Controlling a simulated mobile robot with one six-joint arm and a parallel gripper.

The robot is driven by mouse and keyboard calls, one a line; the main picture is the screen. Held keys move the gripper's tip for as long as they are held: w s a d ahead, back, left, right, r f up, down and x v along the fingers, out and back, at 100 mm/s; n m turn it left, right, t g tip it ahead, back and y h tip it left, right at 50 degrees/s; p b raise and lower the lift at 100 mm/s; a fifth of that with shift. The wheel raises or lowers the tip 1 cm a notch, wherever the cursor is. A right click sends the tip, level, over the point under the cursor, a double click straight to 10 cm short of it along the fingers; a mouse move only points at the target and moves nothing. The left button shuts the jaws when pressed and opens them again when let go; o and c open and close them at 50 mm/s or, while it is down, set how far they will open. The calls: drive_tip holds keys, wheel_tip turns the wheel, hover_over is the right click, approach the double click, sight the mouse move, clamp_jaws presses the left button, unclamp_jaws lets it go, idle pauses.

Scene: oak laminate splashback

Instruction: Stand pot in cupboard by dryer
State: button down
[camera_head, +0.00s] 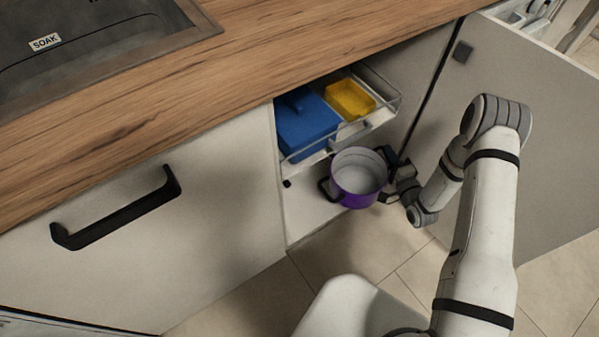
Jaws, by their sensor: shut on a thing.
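A purple pot (356,189) with a pale grey inside and dark side handles is upright at the front of the open cupboard (304,217). My gripper (391,182) is at the pot's right side and shut on it, near its right handle. The fingertips are partly hidden by the pot and the handle. The pot is below the pull-out shelf; I cannot tell whether its base touches the cupboard floor.
A wire-edged pull-out shelf (352,134) above the pot holds a blue box (305,124) and a yellow container (350,100). The cupboard door (545,130) stands open at right. A closed front with a black handle (118,212) is left, under the wooden worktop (240,75).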

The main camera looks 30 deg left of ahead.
drive_tip(key=w+a+f+b, duration=0.2)
drive_tip(key=a+f+b, duration=0.1)
drive_tip(key=a+f, duration=0.8)
drive_tip(key=shift+g, duration=0.4)
drive_tip(key=shift+a+f+b, duration=0.2)
drive_tip(key=shift+f+b, duration=0.5)
drive_tip(key=shift+f, duration=0.8)
drive_tip(key=shift+a+f+b, duration=0.25)
drive_tip(key=shift+f+b, duration=0.5)
drive_tip(key=shift+f, duration=0.8)
drive_tip(key=shift+a+f+b, duration=0.2)
drive_tip(key=shift+f+b, duration=0.5)
drive_tip(key=shift+f, duration=0.8)
drive_tip(key=shift+f, duration=0.15)
drive_tip(key=c, duration=1.5)
unclamp_jaws()
